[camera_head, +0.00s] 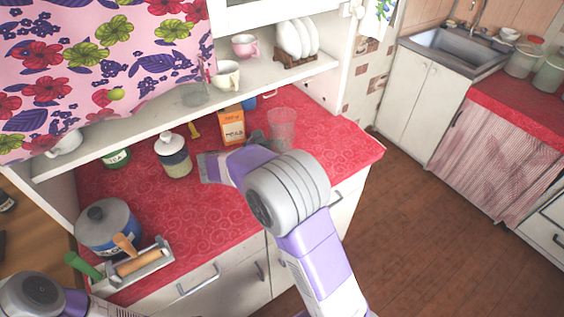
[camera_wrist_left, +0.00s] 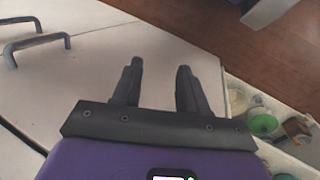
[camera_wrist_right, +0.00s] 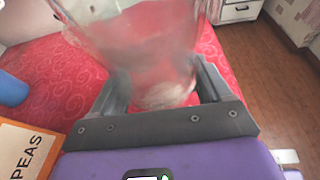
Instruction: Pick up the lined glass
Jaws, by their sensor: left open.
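A clear glass (camera_head: 282,125) stands upright near the right end of the red counter, and any lines on it are too faint to tell. In the right wrist view the glass (camera_wrist_right: 160,50) is large and blurred, straight ahead of my right gripper (camera_wrist_right: 165,80). Its lower part shows between the spread fingers; I cannot tell whether they touch it. In the head view my right arm partly hides that hand (camera_head: 262,138). My left gripper (camera_wrist_left: 158,80) is open and empty in front of white cabinet doors. Another clear glass (camera_head: 195,95) stands on the shelf.
An orange peas carton (camera_head: 231,125) and a blue mug (camera_head: 249,103) stand left of the glass. A lidded jar (camera_head: 173,155), a blue pot (camera_head: 108,228) and a grey tray (camera_head: 150,275) with a rolling pin are further left. The shelf above holds cups and plates.

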